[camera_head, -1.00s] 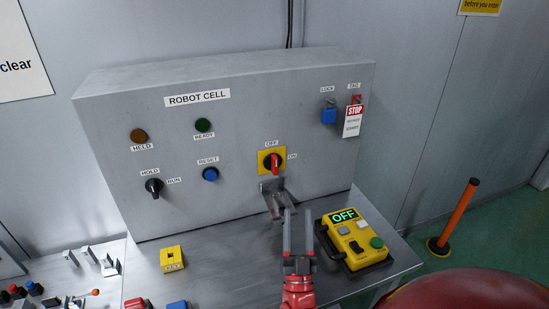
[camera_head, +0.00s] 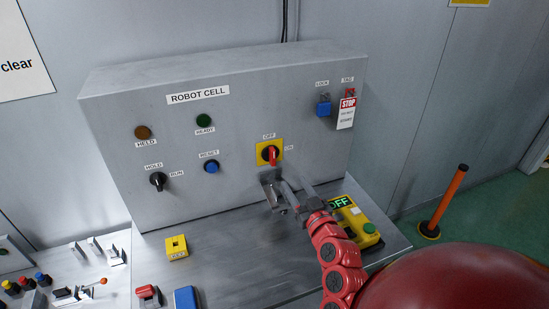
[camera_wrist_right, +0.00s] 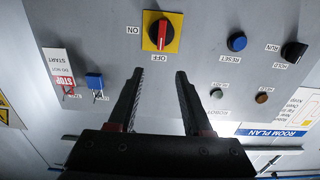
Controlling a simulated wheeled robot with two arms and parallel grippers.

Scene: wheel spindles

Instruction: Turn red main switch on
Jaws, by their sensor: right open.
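The red main switch (camera_head: 272,156) is a red handle on a black round base with a yellow plate (camera_head: 262,148), on the front of the grey ROBOT CELL panel. Its handle stands upright, in line with the OFF label; the ON label is to its right. My right gripper (camera_head: 276,182) is open and empty just below the switch, close to the panel. In the right wrist view, which is upside down, the switch (camera_wrist_right: 162,31) lies beyond the fingertips (camera_wrist_right: 160,72), roughly centred between them and not touched. My left gripper is out of view.
A blue lock (camera_head: 323,109) and a STOP tag (camera_head: 346,113) hang at the panel's upper right. A black HOLD/RUN knob (camera_head: 158,181) and blue reset button (camera_head: 211,167) are to the left. A yellow pendant (camera_head: 367,229) reading OFF lies partly behind my right arm.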

